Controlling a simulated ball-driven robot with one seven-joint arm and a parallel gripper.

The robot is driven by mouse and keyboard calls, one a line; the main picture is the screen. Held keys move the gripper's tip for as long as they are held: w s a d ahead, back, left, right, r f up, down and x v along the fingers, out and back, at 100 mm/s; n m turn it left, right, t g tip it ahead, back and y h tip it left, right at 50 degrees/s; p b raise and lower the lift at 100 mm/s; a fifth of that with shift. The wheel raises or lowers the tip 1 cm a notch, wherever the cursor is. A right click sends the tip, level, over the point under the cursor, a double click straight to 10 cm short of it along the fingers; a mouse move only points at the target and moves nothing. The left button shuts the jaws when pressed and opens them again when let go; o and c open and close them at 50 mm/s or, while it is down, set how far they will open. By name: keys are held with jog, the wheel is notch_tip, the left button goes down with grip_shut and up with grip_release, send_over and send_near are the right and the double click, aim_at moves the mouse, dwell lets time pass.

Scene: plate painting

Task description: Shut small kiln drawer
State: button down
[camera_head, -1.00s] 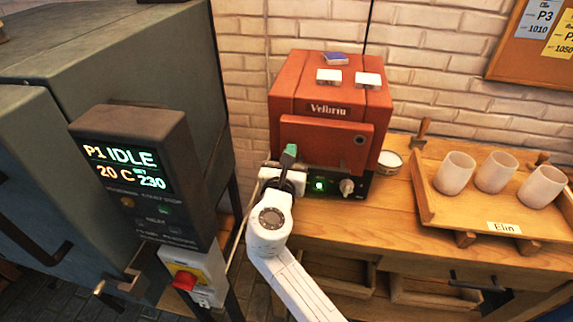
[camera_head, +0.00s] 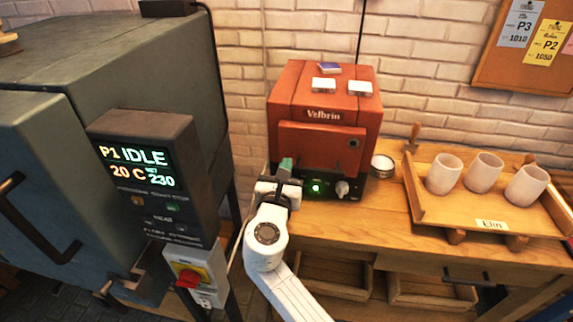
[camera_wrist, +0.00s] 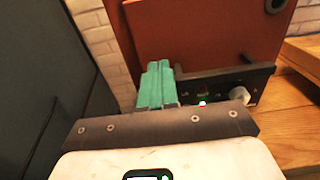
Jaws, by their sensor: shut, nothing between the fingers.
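The small kiln (camera_head: 322,92) is a red box marked "Velbrin" on the wooden bench. Its red drawer front (camera_head: 320,141) faces me above a black control strip with a green light and a knob. I cannot tell how far the drawer stands out from the body. My gripper (camera_head: 285,166), with green fingertips, is shut and empty by the drawer front's lower left corner. In the wrist view the green fingers (camera_wrist: 157,84) point up towards the kiln's red front (camera_wrist: 215,35), left of the control strip (camera_wrist: 222,82). Contact cannot be made out.
A large grey kiln (camera_head: 100,60) with a control box (camera_head: 145,175) stands close on the left. A tray (camera_head: 480,222) with three cups is on the bench at right. A small round tin (camera_head: 383,165) sits beside the red kiln. Small blocks lie on its top.

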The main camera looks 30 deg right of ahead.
jog(key=b+v, duration=0.1)
jog(key=v, duration=0.9)
jog(key=s+d+f+m+g+y, duration=0.2)
jog(key=s+d+f+m+g, duration=0.6)
jog(key=s+d+f+m, duration=0.5)
jog(key=s+a+f+m+g+y, duration=0.1)
jog(key=s+f+m+y, duration=0.3)
jog(key=s+m, duration=0.4)
jog(key=s+a+f+m+g+y, duration=0.2)
jog(key=s+f+m+g+y, duration=0.2)
jog(key=s+m, duration=0.4)
jog(key=s+f, duration=0.1)
jog(key=s, duration=0.2)
jog(key=shift+s+a+f+g, duration=0.15)
jog(key=shift+a+f+g, duration=0.05)
jog(key=shift+g, duration=0.1)
